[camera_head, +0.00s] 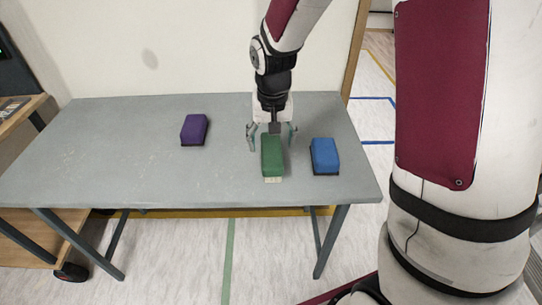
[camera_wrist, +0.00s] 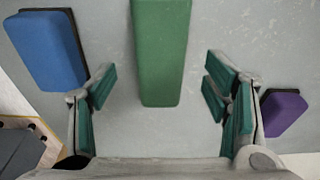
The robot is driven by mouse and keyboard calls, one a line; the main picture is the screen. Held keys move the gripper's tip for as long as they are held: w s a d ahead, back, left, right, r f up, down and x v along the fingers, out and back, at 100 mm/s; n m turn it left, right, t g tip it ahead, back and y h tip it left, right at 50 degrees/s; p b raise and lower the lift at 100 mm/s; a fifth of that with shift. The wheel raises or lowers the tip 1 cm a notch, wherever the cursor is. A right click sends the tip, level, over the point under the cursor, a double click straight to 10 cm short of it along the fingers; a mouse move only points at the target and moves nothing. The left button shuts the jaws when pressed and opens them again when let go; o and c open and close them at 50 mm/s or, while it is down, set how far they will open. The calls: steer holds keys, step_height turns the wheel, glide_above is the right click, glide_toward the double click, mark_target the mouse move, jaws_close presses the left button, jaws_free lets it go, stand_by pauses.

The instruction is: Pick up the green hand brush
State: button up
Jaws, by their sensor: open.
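The green hand brush (camera_head: 272,156) lies on the grey table, with pale bristles showing at its near end. It also shows in the wrist view (camera_wrist: 161,50), at the top middle. My gripper (camera_head: 271,135) is open and points down over the far end of the brush, one finger on each side. In the wrist view my gripper (camera_wrist: 158,92) has its green finger pads apart, with the brush's end between and ahead of them and clear gaps on both sides. The pads do not touch the brush.
A blue brush (camera_head: 325,155) lies close on the right of the green one. A purple brush (camera_head: 194,129) lies further left. The grey table (camera_head: 90,160) is bare on its left part. A wall (camera_head: 170,50) stands behind it.

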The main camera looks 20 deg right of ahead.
mark_target(271, 148)
steer(key=f, duration=0.2)
steer(key=w+f+b, duration=0.1)
steer(key=f, duration=0.2)
steer(key=shift+d, duration=0.15)
steer(key=shift+r, duration=0.1)
steer(key=c, duration=1.3)
